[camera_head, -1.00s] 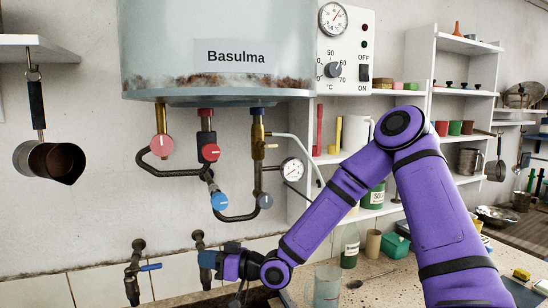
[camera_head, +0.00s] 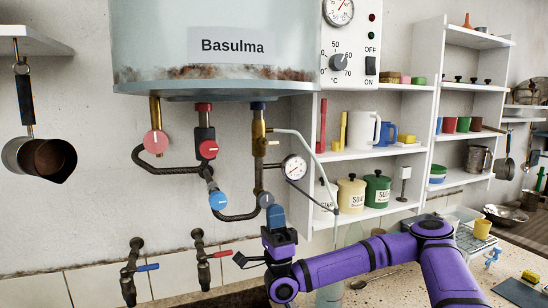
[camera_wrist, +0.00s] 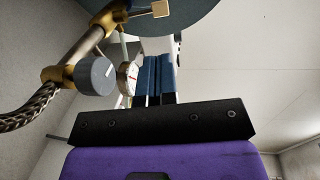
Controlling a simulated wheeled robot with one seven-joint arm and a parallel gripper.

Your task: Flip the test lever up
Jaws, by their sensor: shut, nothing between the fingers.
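A brass valve (camera_head: 258,138) hangs under the blue fitting of the boiler. A small lever (camera_head: 273,143) sticks out from its right side and looks about level; I take it as the test lever. In the wrist view a tan lever end (camera_wrist: 160,9) shows at the top, above my fingers and near the boiler's underside. My gripper (camera_head: 276,212) points up, below and slightly right of the valve, apart from the lever. Its blue fingers (camera_wrist: 156,75) are shut together and empty.
A grey-blue knob (camera_head: 266,199) and a pressure gauge (camera_head: 294,167) sit close to my gripper. A pale hose (camera_head: 318,165) runs down at the right. The boiler (camera_head: 215,88) is overhead. Two taps (camera_head: 203,262) are at the lower left, and shelves (camera_head: 350,212) stand at the right.

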